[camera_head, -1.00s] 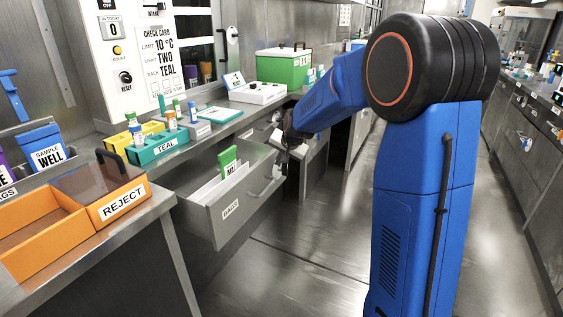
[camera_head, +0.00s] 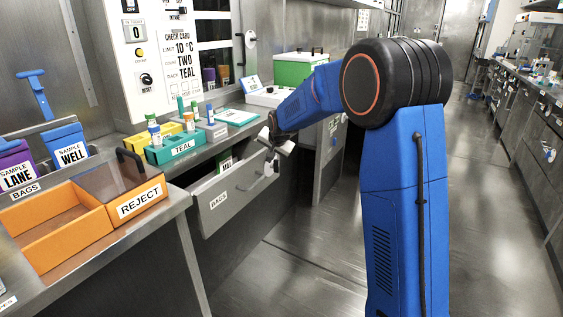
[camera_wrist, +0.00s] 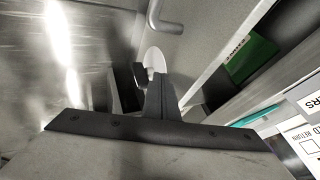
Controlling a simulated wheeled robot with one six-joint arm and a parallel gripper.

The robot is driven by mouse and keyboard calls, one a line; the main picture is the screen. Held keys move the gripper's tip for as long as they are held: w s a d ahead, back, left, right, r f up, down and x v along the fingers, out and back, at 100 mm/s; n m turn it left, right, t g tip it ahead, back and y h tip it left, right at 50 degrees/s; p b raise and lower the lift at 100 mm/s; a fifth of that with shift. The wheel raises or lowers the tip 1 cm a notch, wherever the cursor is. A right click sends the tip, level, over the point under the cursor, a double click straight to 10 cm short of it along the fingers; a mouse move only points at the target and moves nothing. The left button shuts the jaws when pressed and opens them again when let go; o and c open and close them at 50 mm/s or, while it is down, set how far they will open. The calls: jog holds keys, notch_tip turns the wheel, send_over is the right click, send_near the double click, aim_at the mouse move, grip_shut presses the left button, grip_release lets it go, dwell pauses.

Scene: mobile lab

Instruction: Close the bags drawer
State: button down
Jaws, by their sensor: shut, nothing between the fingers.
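The bags drawer (camera_head: 232,190), a grey metal drawer labelled BAGS, stands partly open under the counter. Its front and bar handle (camera_wrist: 165,18) show in the wrist view. A green item (camera_wrist: 250,58) shows inside the drawer opening. My gripper (camera_head: 270,152) is at the far right end of the drawer front, close to the handle. In the wrist view my shut, empty fingers (camera_wrist: 148,88) are beside the outer face of the front. Whether they touch it I cannot tell.
The counter above holds a teal rack (camera_head: 178,148) of tubes and a green box (camera_head: 298,69). An orange REJECT bin (camera_head: 128,198) sits on the near left table (camera_head: 150,222). The floor (camera_head: 300,270) in front of the drawer is clear.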

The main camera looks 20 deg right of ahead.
jog(key=w+a, duration=0.9)
jog(key=shift+w, duration=0.3)
dwell(0.3)
